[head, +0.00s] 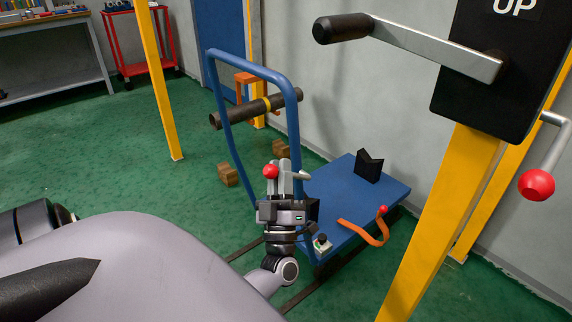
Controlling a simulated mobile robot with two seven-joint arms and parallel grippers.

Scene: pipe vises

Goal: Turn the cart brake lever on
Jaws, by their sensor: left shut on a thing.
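The blue cart (335,186) stands on the green floor at the centre right, with its tall blue push handle (297,125) at its left end. My left gripper (283,172) points away from me at that end. It is shut on a grey lever with a red knob (270,171), which looks like the cart brake lever. The knob sticks out to the left of the fingers and a short grey bar (301,176) shows on their right. The fingers hide the middle of the lever. My right gripper is not in view.
A black V-block (368,166) and an orange curved piece (365,233) with a red ball are on the cart. A dark pipe (255,108) lies behind the handle. A yellow post (440,230) with a black crank panel (500,70) stands close on the right.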

